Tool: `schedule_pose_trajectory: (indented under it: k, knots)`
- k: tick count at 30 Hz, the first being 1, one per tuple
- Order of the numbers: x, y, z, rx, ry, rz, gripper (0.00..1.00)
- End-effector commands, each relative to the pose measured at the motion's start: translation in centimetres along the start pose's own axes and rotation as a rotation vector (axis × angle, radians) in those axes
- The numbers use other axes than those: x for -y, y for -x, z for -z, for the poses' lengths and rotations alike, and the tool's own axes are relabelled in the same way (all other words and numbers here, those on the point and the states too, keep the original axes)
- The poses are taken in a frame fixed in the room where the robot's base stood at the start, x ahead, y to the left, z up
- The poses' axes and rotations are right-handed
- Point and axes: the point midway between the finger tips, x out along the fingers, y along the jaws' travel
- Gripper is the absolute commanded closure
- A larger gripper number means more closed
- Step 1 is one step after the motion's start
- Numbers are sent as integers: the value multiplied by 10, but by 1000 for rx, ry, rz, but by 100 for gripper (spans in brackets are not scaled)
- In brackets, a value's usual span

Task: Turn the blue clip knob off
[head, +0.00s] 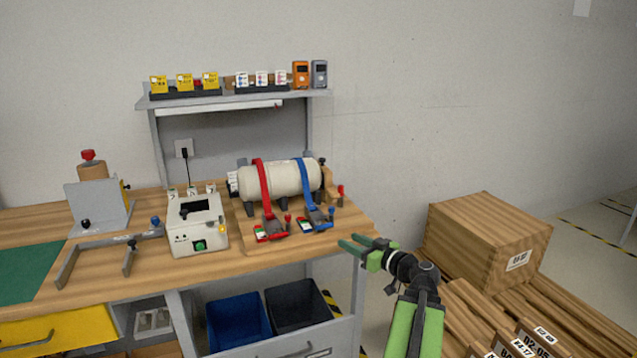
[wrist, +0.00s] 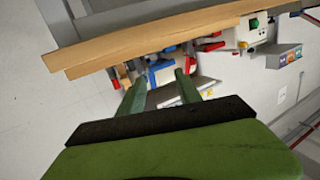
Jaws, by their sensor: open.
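The blue clip (head: 317,222) sits at the lower end of a blue strap (head: 308,188) on the bench board, in front of a white tank (head: 283,181). A small knob (head: 331,212) stands up at its right side; its setting is too small to read. In the wrist view, blue parts (wrist: 160,72) show near the fingertips, but I cannot make out the knob there. My gripper (head: 347,240) is open and empty, off the bench's front right edge, to the right of and lower in the picture than the blue clip. It also shows in the wrist view (wrist: 160,80).
A red clip (head: 270,231) on a red strap lies just left of the blue clip. A white box with a green button (head: 199,228) stands further left. The wooden bench edge (head: 335,247) lies near my gripper. Wooden crates (head: 487,240) stand at right.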

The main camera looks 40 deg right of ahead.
Motion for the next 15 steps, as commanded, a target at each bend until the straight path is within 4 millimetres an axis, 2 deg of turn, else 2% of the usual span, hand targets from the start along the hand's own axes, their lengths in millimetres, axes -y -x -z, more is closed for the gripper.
schedule_pose_trajectory:
  k: [1,3,6,11,15]
  knots:
    - [-18,18,21,-38,19,-44,59]
    - [-32,32,31,-73,41,-81,59]
    - [-39,39,34,-90,52,-99,59]
    - [-38,29,33,-90,52,-92,59]
    - [-38,0,35,-89,51,-85,59]
